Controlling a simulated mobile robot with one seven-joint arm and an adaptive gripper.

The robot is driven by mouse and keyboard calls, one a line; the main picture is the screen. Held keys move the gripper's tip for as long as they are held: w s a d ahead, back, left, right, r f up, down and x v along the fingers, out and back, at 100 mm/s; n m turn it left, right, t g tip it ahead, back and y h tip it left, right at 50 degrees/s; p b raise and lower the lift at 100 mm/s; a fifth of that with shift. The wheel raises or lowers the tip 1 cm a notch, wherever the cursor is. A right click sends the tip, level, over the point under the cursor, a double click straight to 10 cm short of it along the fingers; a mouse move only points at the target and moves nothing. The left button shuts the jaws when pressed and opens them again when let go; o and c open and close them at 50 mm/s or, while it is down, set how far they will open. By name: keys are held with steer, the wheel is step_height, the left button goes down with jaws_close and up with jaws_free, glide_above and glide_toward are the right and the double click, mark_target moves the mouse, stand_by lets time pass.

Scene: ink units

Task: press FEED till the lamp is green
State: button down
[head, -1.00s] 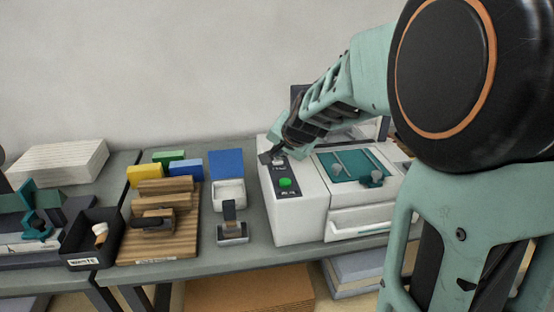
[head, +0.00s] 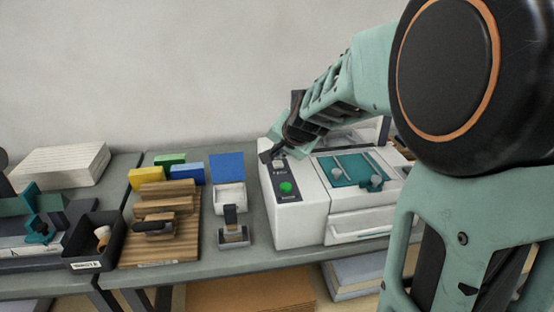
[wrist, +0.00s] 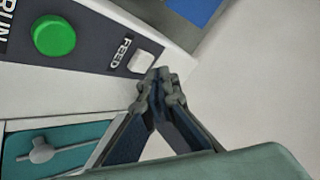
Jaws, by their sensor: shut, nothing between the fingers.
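The white FEED button (wrist: 141,61) sits on the dark panel of the white machine (head: 300,218), beside its printed label. It also shows small in the head view (head: 279,163). The large green RUN button (wrist: 54,38) is on the same panel. My gripper (wrist: 161,76) is shut and empty. Its fingertips appear right beside the FEED button's lower right edge in the wrist view; I cannot tell if they touch the machine. In the head view my gripper (head: 268,156) is at the panel's far end. I cannot make out a lamp.
The machine's teal bed (head: 349,170) with grey knobs lies right of the panel. Left of the machine are a white pad box with a blue lid (head: 227,167), a stamp (head: 232,234), a wooden rack (head: 160,250) and a black bin (head: 80,258). Bare grey tabletop shows between them.

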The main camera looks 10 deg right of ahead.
mark_target(279, 164)
step_height(279, 164, up, 5)
steer(key=p, duration=0.4)
stand_by(0.3)
stand_by(0.5)
